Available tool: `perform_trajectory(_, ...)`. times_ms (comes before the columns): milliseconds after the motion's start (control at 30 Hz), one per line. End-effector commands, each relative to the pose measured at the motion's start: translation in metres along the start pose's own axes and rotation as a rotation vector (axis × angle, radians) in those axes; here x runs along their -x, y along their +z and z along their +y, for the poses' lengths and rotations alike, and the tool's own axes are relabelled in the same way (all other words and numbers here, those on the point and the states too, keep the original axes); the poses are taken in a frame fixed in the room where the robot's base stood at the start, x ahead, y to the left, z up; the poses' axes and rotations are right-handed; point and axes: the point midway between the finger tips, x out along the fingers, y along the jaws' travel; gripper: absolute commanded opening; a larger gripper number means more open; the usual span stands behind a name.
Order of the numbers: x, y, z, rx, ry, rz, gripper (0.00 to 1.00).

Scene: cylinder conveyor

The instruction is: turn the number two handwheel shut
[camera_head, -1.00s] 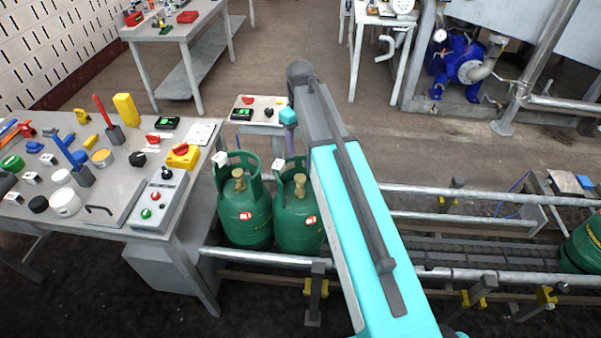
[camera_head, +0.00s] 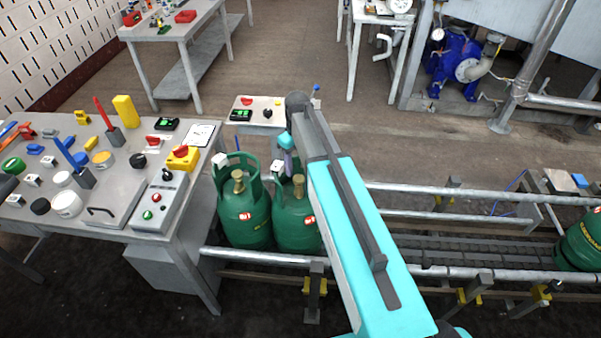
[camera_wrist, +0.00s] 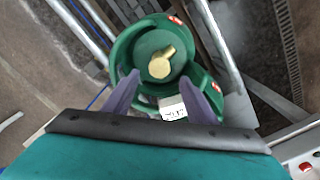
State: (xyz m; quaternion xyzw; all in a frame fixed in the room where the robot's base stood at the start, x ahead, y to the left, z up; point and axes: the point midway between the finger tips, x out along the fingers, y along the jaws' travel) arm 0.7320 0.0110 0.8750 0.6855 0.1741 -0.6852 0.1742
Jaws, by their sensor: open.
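Two green gas cylinders stand side by side at the left end of the conveyor, the left one (camera_head: 243,215) and the right one (camera_head: 296,222). Each has a collar around its top and a small white tag; brass valve tops show on both (camera_head: 238,182). My gripper (camera_head: 288,170) is over the right cylinder's top, pointing down. In the wrist view my open gripper (camera_wrist: 160,78) has its two purple fingers apart over one cylinder's collar. A brass valve (camera_wrist: 161,64) shows beyond the fingertips, apparently untouched. A white tag (camera_wrist: 172,108) sits between the fingers; I cannot read its number.
Conveyor rails (camera_head: 450,194) run to the right, where another green cylinder (camera_head: 580,243) stands. A grey bench (camera_head: 120,190) with tools and buttons is at the left. A small control table (camera_head: 255,115) stands behind the cylinders.

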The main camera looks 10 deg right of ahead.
Motion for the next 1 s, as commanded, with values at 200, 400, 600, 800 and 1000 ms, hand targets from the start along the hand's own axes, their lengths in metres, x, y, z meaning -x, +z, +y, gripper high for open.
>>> perform_trajectory(200,-0.021,0.0,0.0,0.0,-0.001,-0.002,0.52)
perform_trajectory(400,-0.039,0.0,-0.001,0.001,-0.001,-0.002,0.52)
perform_trajectory(600,-0.052,0.0,-0.001,0.001,-0.001,-0.001,0.52)
perform_trajectory(800,-0.056,0.0,-0.001,0.001,0.0,0.0,0.52)
perform_trajectory(1000,-0.056,-0.001,-0.001,0.002,0.0,0.0,0.52)
